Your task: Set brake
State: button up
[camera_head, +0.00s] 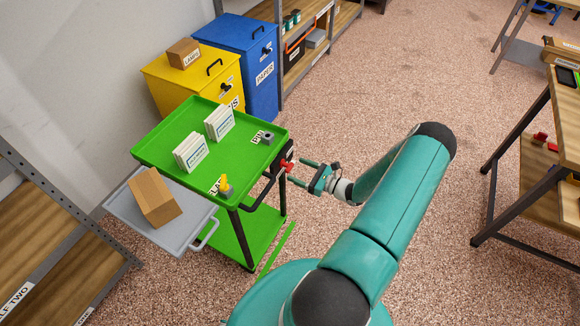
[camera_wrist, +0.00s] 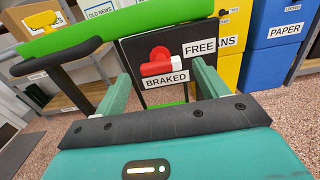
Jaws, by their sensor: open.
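The brake's red lever (camera_wrist: 156,68) is mounted on a black plate (camera_wrist: 130,50) at the end of the green cart (camera_head: 165,150). A FREE label (camera_wrist: 199,47) sits up and right of the lever; a BRAKED label (camera_wrist: 165,79) sits just below it. The lever's exact setting is hard to tell. It also shows as a small red piece in the head view (camera_head: 287,166). My gripper (camera_head: 299,172) is open and faces the plate. In the wrist view its two fingers stand either side of the lever; I cannot tell whether they touch it.
The cart's black push handle (camera_head: 264,192) is close to my gripper. The green tray holds stacks of cards (camera_head: 190,152) and small pegs. A grey side shelf (camera_head: 124,208) carries a cardboard box (camera_head: 154,196). Yellow (camera_head: 165,75) and blue (camera_head: 225,40) bins stand behind. Open floor lies right.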

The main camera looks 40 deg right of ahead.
aim_at(292, 167)
jog(key=x, duration=0.4)
jog(key=shift+w, duration=0.15)
jog(key=c, duration=1)
